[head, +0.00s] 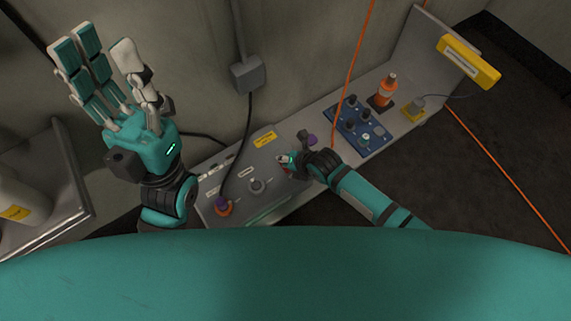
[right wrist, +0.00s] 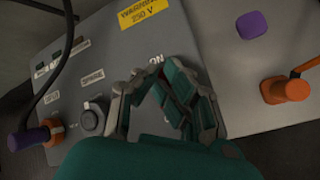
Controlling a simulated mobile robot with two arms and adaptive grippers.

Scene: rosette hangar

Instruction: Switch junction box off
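The junction box (head: 240,192) is a grey panel low against the wall, with a yellow warning label (head: 265,139), a round grey knob (head: 257,186) and a purple-and-orange plug (head: 223,205). In the right wrist view its panel (right wrist: 110,55) shows an "ON" marking near my fingers. My right gripper (head: 286,161) is at the box's right side with fingers curled; it also shows in the right wrist view (right wrist: 165,88). A dark red part shows among the fingers, but its hold on it is unclear. My left gripper (head: 95,75) is open, empty and raised at left, away from the box.
A blue panel with knobs (head: 358,130), an orange-topped part (head: 384,92) and a yellow block (head: 468,62) are to the right. A grey wall box (head: 247,73) has a black cable running down. Orange cables cross at right. A shelf (head: 75,205) stands at left.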

